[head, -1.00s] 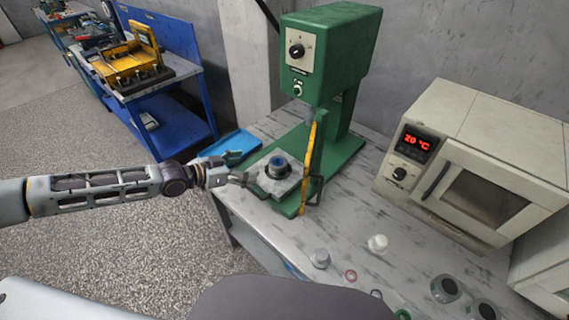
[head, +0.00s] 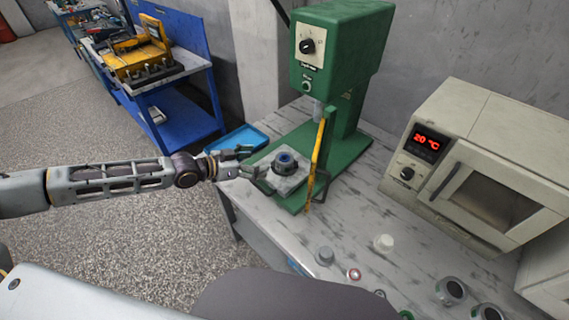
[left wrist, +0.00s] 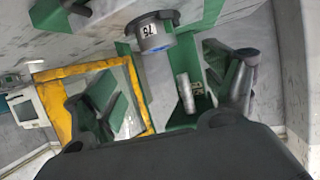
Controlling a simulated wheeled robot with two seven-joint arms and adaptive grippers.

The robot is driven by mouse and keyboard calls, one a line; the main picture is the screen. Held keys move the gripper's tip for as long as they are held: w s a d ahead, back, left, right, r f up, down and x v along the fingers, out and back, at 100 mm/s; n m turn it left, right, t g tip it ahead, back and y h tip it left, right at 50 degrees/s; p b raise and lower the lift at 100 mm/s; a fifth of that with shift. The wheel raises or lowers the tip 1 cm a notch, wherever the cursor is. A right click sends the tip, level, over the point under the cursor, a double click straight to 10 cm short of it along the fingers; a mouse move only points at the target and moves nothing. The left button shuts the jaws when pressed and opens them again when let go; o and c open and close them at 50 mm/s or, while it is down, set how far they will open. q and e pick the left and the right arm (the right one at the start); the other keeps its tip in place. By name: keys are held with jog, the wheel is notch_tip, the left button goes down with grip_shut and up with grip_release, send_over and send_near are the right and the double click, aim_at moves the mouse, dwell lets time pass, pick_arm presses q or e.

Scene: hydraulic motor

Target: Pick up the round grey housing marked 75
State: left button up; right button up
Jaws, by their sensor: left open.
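The round grey housing (head: 285,162), with a dark rim and blue inside, sits on the pale square plate (head: 294,183) on the green press's base. In the left wrist view the housing (left wrist: 153,34) shows its 75 marking. My left gripper (head: 256,169) is open and empty, just left of the housing and apart from it. In the left wrist view its fingers (left wrist: 170,88) are spread wide, with the housing beyond them. My right gripper is not in view.
The green press (head: 340,50) stands over the plate, with a yellow upright guard (head: 316,160) right of the housing. A blue tray (head: 262,131) lies behind my gripper. An oven (head: 475,165) stands at right.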

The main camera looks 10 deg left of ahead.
pick_arm(q)
jog(key=shift+w+d+f, duration=0.3)
jog(key=shift+w+d, duration=0.15)
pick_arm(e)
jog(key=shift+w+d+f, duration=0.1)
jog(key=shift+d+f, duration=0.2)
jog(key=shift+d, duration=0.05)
